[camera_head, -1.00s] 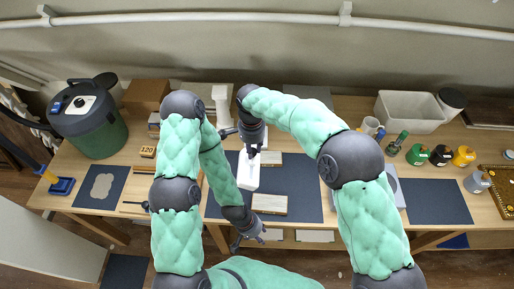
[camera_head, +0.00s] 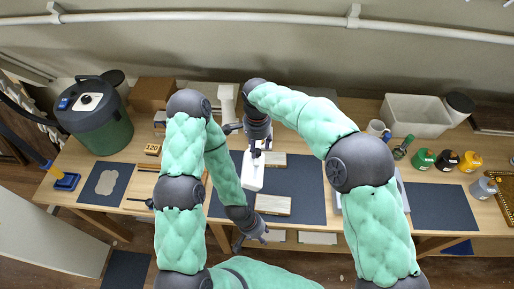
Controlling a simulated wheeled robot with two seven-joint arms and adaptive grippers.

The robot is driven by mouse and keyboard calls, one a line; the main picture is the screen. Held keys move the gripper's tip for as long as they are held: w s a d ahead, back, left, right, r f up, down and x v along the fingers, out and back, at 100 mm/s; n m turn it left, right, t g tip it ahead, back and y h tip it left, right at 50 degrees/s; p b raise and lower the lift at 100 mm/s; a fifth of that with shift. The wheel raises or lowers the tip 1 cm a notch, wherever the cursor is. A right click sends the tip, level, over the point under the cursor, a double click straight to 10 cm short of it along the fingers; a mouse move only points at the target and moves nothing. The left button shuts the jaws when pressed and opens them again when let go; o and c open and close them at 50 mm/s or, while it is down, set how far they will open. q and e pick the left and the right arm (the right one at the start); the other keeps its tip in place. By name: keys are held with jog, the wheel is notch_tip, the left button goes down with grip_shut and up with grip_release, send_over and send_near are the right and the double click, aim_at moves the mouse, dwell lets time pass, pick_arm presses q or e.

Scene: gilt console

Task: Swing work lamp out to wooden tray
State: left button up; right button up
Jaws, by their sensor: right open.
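The work lamp seems to be the white piece (camera_head: 252,172) over the central dark mat, with a pale post (camera_head: 227,101) behind it. My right gripper (camera_head: 259,147) is open at the upper end of the white piece; whether it touches it is unclear. My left gripper (camera_head: 252,239) hangs low by the bench's front edge, away from the lamp; its fingers are too small to read. A shallow wooden tray (camera_head: 508,208) with small contents is at the far right edge. A pale wooden block (camera_head: 273,205) lies on the mat in front of the lamp.
A green canister (camera_head: 97,120) and cardboard box (camera_head: 152,93) stand at the back left. A white bin (camera_head: 416,116) and several coloured bottles, including a yellow one (camera_head: 470,161), stand right. The right dark mat (camera_head: 441,207) is bare. A pipe runs along the wall.

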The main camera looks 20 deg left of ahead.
notch_tip(320, 180, up, 10)
dwell(0.4)
jog(key=shift+f, duration=0.1)
